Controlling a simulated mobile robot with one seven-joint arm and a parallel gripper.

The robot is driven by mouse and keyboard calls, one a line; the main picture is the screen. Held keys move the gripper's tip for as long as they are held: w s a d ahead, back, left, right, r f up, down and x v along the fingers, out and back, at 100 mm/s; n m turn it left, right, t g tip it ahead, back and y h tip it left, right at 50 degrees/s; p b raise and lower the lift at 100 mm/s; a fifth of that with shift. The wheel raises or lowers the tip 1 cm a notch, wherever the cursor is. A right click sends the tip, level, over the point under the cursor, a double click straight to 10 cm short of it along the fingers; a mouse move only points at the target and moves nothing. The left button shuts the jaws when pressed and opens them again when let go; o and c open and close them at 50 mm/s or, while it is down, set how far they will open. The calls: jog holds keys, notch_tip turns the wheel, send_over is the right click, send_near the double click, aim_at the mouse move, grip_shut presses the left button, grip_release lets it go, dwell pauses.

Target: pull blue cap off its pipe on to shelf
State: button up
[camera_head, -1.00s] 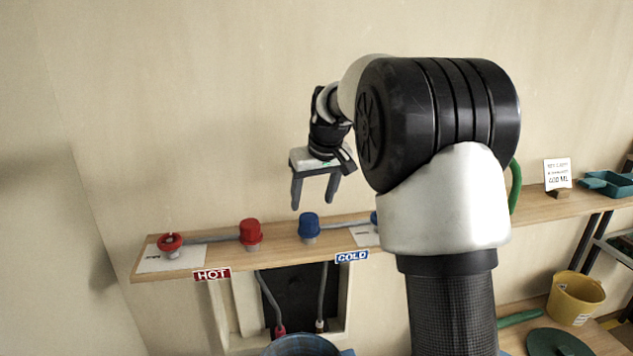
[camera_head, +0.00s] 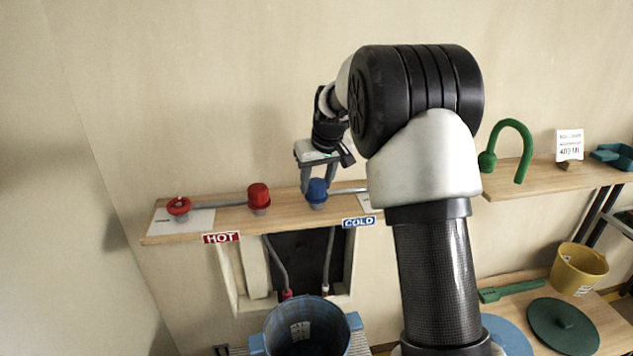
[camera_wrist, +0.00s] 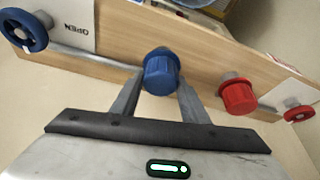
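The blue cap (camera_head: 317,190) sits on its pipe stub on the wooden shelf (camera_head: 228,222), behind the COLD sign. It also shows in the wrist view (camera_wrist: 161,72), between my fingers. My gripper (camera_head: 318,184) is over the cap with its fingers pointing down, one on each side. In the wrist view my gripper (camera_wrist: 160,92) is open, with the fingers spread around the cap. The far fingertips are partly hidden behind the cap, so I cannot tell whether they touch it.
A red cap (camera_head: 259,196) and a red valve wheel (camera_head: 178,206) stand to the left on the shelf. A blue valve wheel (camera_wrist: 24,30) shows in the wrist view. A blue bucket (camera_head: 306,328) stands below. A green hooked pipe (camera_head: 512,128) is at right.

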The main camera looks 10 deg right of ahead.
aim_at(314, 178)
jog(key=c, duration=0.7)
jog(key=shift+o, duration=0.2)
jog(key=shift+r+p, duration=1.65)
jog(key=shift+r, duration=0.65)
jog(key=shift+r+p, duration=1.5)
jog(key=shift+r, duration=0.55)
jog(key=shift+f, duration=0.1)
jog(key=shift+s+f, duration=0.15)
jog(key=shift+s, duration=0.1)
jog(key=s+f+m, duration=0.1)
jog(key=s+f, duration=0.6)
jog(key=s, duration=0.4)
jog(key=s+f+m, duration=0.1)
jog(key=s+f, duration=0.7)
jog(key=s, duration=0.3)
jog(key=shift+s+d+f+h, duration=0.15)
jog(key=shift+s+f+h, duration=0.05)
jog(key=shift+s+h, duration=0.2)
